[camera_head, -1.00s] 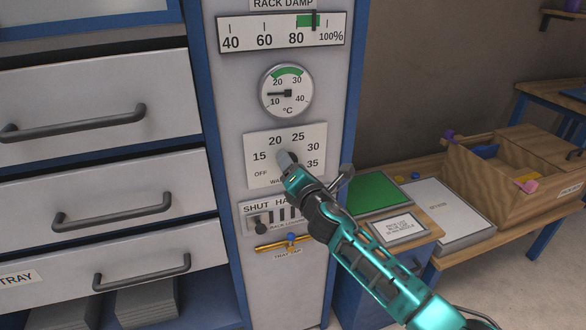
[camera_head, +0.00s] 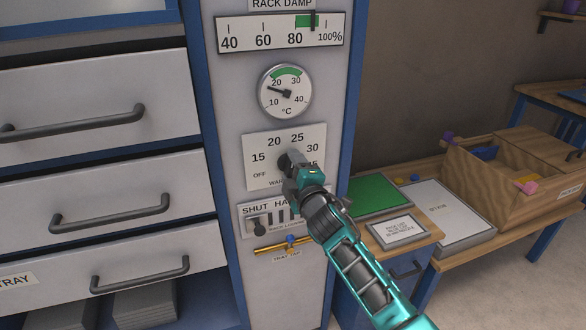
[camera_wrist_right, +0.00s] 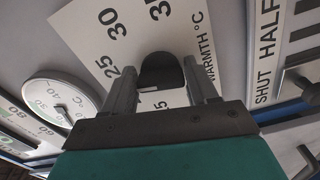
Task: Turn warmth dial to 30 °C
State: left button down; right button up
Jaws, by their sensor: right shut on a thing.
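The warmth dial plate (camera_head: 259,172) is white, with marks OFF, 15, 20, 25, 30 and 35, on the grey column. Its dark knob (camera_wrist_right: 161,71) sits between the two fingers of my right gripper (camera_wrist_right: 164,84) in the right wrist view. In the head view my right gripper (camera_head: 290,163) covers part of the knob and the 35 mark. It is shut on the knob. I cannot read which mark the knob points to. The round °C gauge (camera_head: 286,104) above has its needle up-left, a little below 20. My left gripper is not in view.
Below the dial are a SHUT/HALF slider panel (camera_head: 250,225) and a brass tap (camera_head: 284,246). The damp scale (camera_head: 262,32) is above. Handled drawers (camera_head: 80,90) stand left. A bench with a green mat (camera_head: 375,195) and a wooden box (camera_head: 500,195) stands right.

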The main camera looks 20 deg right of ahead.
jog(key=m, duration=0.4)
jog(key=shift+f+m+p, duration=0.1)
jog(key=shift+m+p, duration=0.25)
jog(key=shift+m, duration=0.05)
jog(key=m+p, duration=0.1)
jog(key=m, duration=0.4)
jog(key=shift+a+f+m+p, duration=0.1)
jog(key=shift+a+m+p, duration=0.05)
jog(key=shift+m+p, duration=0.2)
jog(key=shift+m, duration=0.35)
jog(key=o, duration=1)
jog(key=shift+c, duration=0.2)
jog(key=s, duration=1.3)
jog(key=shift+d+p, duration=0.25)
jog(key=shift+p, duration=0.2)
